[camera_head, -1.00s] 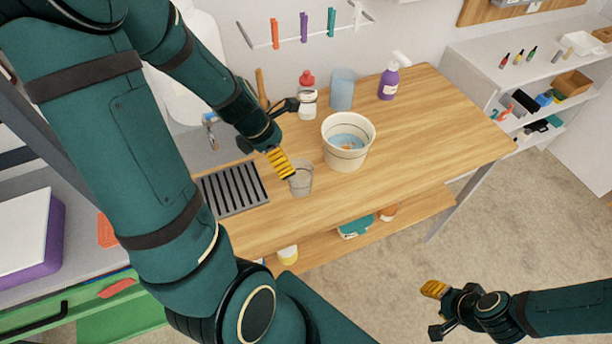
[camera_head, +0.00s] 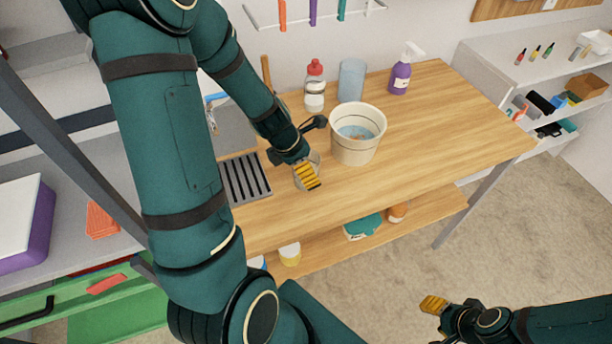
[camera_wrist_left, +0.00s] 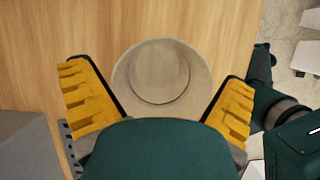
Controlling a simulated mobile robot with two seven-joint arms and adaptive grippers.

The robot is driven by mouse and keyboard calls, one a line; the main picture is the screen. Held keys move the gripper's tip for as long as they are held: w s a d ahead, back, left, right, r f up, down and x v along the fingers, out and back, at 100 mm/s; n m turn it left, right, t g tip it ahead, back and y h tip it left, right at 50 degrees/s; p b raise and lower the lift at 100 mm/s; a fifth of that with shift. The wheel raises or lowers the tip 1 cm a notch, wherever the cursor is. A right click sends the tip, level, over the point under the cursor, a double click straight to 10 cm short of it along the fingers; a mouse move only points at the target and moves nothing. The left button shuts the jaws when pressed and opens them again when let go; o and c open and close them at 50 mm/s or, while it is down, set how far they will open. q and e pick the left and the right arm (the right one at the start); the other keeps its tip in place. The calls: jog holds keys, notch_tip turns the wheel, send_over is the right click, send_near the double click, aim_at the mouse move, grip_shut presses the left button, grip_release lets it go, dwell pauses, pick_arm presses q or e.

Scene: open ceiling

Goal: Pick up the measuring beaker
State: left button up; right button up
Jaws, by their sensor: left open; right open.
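The measuring beaker (camera_wrist_left: 160,75) is a small, clear greyish cup standing upright on the wooden table. In the left wrist view it sits between the two yellow fingers of my left gripper (camera_wrist_left: 160,100), with gaps at both sides. In the head view my left gripper (camera_head: 307,172) covers most of the beaker, and only part of its rim (camera_head: 315,157) shows. My left gripper is open. My right gripper (camera_head: 438,318) is open and empty, low over the floor and away from the table.
A white bucket (camera_head: 358,148) with water stands close to the right of my left gripper. A dark drain rack (camera_head: 246,180) lies to the left. Behind are a red-capped bottle (camera_head: 315,88), a blue cup (camera_head: 351,80) and a purple spray bottle (camera_head: 400,76). The table's right part is clear.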

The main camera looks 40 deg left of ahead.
pick_arm(q)
jog(key=c, duration=0.8)
jog(key=shift+r, duration=0.2)
jog(key=shift+c, duration=0.3)
notch_tip(320, 180, up, 10)
jog(key=p, duration=0.7)
jog(key=shift+f, duration=0.15)
jog(key=shift+c, duration=0.9)
